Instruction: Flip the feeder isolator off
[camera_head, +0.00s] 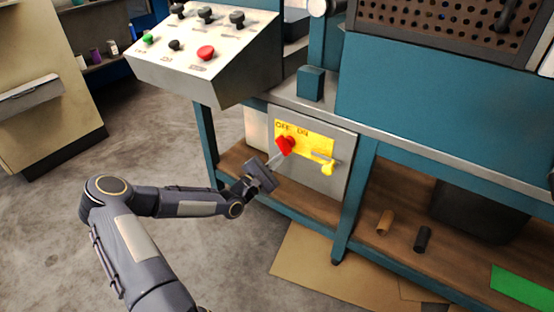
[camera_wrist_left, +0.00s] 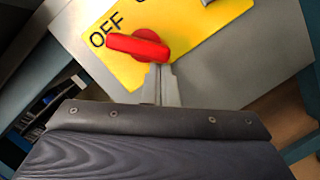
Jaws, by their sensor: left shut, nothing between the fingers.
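The feeder isolator is a red rotary handle (camera_head: 285,146) on a yellow plate (camera_head: 318,144) marked OFF and ON, set on a grey box (camera_head: 310,180) under the bench. In the left wrist view the red handle (camera_wrist_left: 138,45) lies with its long end toward the word OFF. My left gripper (camera_head: 272,160) is shut and empty. In the left wrist view its fingertips (camera_wrist_left: 160,70) are just below the handle's hub, overlapping its lower edge; I cannot tell whether they touch. My right gripper is not in view.
A sloped control panel (camera_head: 205,50) with knobs and a red button overhangs at upper left. A teal bench leg (camera_head: 354,200) stands to the right. Brown and black cylinders lie on the lower shelf (camera_head: 400,255).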

